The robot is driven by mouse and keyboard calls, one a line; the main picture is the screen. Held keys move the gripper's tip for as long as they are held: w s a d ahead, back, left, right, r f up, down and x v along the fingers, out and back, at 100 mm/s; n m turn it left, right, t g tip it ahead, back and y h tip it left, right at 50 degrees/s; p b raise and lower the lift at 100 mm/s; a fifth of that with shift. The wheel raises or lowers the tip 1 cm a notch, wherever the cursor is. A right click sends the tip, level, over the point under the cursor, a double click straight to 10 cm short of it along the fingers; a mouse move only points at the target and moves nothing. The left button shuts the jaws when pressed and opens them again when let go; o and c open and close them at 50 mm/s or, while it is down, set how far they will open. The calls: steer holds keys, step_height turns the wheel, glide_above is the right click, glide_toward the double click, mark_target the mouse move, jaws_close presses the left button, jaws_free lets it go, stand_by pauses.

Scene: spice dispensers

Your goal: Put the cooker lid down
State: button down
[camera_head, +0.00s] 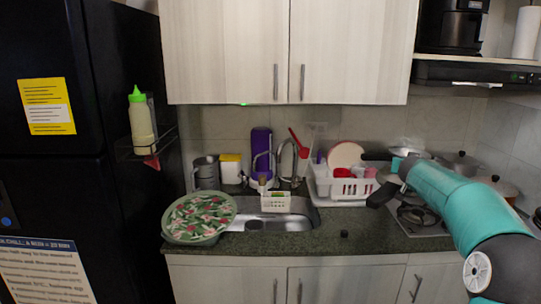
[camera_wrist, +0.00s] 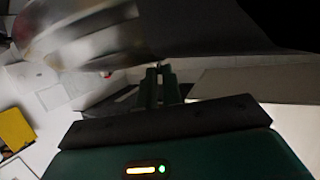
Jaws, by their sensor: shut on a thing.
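The cooker lid (camera_head: 408,143) is a shiny, partly see-through dome, seen in the head view at the right, above the stove and in front of the back wall tiles. In the wrist view the lid (camera_wrist: 85,35) is a blurred, reflective round shape at the upper left. My gripper (camera_wrist: 158,76) has its fingers close together, shut on the lid. The exact contact between the fingers and the lid is unclear. In the head view my arm partly covers the stove (camera_head: 437,231), and my fingertips cannot be made out.
Pots (camera_head: 462,164) stand on the stove at the right, with a bare burner (camera_head: 416,214) in front. A white dish rack (camera_head: 345,188) with a plate and red cups is left of my arm.

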steer(key=s+a+f+n+y, duration=0.1)
steer(key=s+a+f+y, duration=0.1)
steer(key=s+a+f, duration=0.4)
steer(key=s+a+f+n+t+y, duration=0.1)
steer(key=s+a+f+n+y, duration=0.1)
steer(key=s+a+f, duration=0.5)
steer(key=s+a+f+n+y, duration=0.2)
steer(key=s+a+f, duration=0.5)
steer(key=a+f, duration=0.8)
step_height(320, 180, down, 5)
steer(key=shift+a+f+t+y, duration=0.1)
steer(key=shift+a+t+y, duration=0.05)
steer(key=shift+t+y, duration=0.15)
